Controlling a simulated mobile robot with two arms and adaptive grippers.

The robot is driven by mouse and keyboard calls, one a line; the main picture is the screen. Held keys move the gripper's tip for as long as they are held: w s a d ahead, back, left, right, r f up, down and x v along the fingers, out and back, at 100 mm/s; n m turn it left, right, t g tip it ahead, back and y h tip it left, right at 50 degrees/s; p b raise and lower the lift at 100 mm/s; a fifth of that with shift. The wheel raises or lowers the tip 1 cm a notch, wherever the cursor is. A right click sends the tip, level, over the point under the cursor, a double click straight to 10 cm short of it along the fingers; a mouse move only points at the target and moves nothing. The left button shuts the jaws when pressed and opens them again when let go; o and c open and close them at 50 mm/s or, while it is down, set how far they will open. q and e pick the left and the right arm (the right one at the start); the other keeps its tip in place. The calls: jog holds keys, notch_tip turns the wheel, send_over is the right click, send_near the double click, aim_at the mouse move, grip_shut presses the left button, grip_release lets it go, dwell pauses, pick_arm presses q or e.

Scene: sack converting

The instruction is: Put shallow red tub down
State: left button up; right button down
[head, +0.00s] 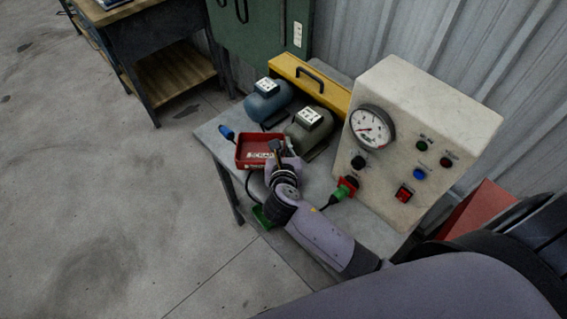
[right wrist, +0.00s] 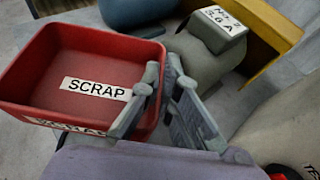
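The shallow red tub (head: 246,142) is at the left part of the grey table, near its edge, and looks level. In the right wrist view the tub (right wrist: 45,62) is empty, with white SCRAP labels inside and on its front. My right gripper (head: 277,147) is at the tub's right side. In the right wrist view its fingers (right wrist: 163,68) straddle the tub's right wall, one inside and one outside, and look closed on it. Whether the tub's base touches the tabletop is hidden. My left gripper is not in view.
Behind the tub stand a blue motor (head: 268,103) and a grey-green motor (head: 309,131), with a yellow toolbox (head: 312,86) beyond. A gauge panel (head: 414,145) stands right. A blue connector (head: 226,132) lies left of the tub. Bare tabletop (head: 317,183) shows right of my gripper.

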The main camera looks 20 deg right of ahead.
notch_tip(320, 180, down, 3)
jog(key=shift+s+a+r, duration=0.1)
jog(key=shift+s, duration=0.05)
jog(key=shift+f+b, duration=0.4)
jog(key=shift+f, duration=1.6)
jog(key=shift+f, duration=0.1)
jog(key=c, duration=1.8)
grip_release()
jog(key=v, duration=1.2)
